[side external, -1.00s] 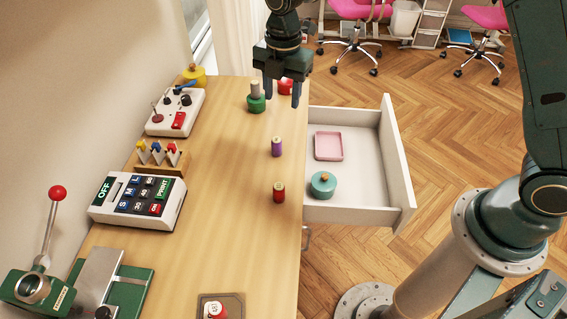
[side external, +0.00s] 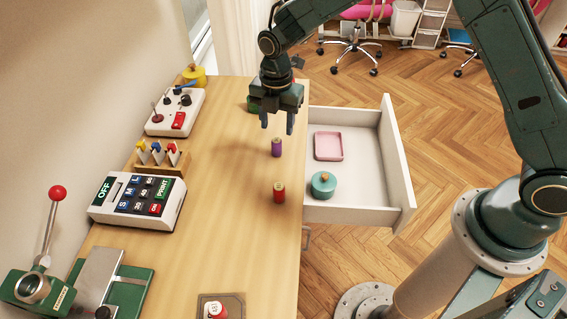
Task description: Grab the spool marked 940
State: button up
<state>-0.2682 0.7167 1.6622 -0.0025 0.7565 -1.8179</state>
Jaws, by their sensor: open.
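A purple spool (side external: 276,147) stands upright on the wooden table near its right edge. A red spool (side external: 279,192) stands upright nearer the camera. No number can be read on either spool, so I cannot tell which is marked 940. My gripper (side external: 277,129) is open and empty, pointing down, with its fingertips a little above and behind the purple spool in the picture. Behind it, a green object (side external: 253,104) is partly hidden by my gripper. Another red-topped item (side external: 217,311) sits on a dark square pad at the front edge of view.
An open white drawer (side external: 398,165) juts out right of the table, holding a pink tray (side external: 343,147) and a teal round container (side external: 323,185). A keypad box (side external: 137,203), control box (side external: 176,113), small wooden rack (side external: 157,165) and green lever press (side external: 48,283) line the left.

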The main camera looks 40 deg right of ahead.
aim_at(277, 143)
jog(key=shift+f, duration=1.15)
jog(key=shift+f, duration=2.55)
grip_shut()
